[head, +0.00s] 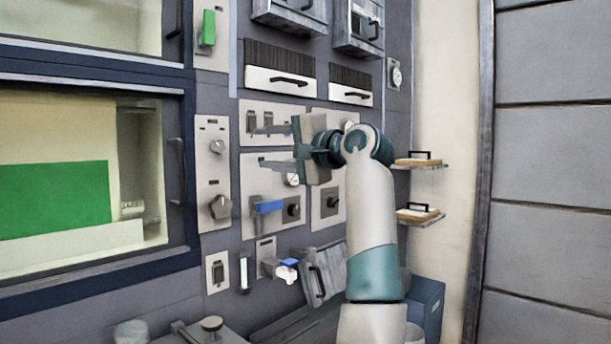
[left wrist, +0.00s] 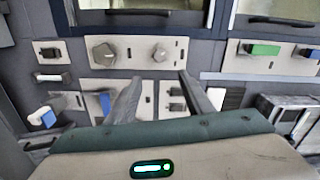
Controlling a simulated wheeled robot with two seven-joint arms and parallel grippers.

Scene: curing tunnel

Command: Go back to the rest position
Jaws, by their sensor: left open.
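My left gripper (head: 262,147) is in front of the grey control wall in the head view, its two fingers apart and pointing left. Nothing is between them. In the left wrist view the fingers of the left gripper (left wrist: 160,80) spread toward a panel with two round knobs. A blue lever (head: 268,206) sits on a panel just below the gripper; a blue part (left wrist: 105,102) also shows beside one finger in the left wrist view. I cannot tell how far the fingertips are from the wall. My right gripper is not in view.
A window with a green panel (head: 55,198) fills the left. A green switch (head: 208,28) is at the upper left. Two small shelves (head: 420,166) stick out at right of my arm. A blue bin (head: 426,305) stands low beside it. A pale wall and grey door (head: 550,160) are at right.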

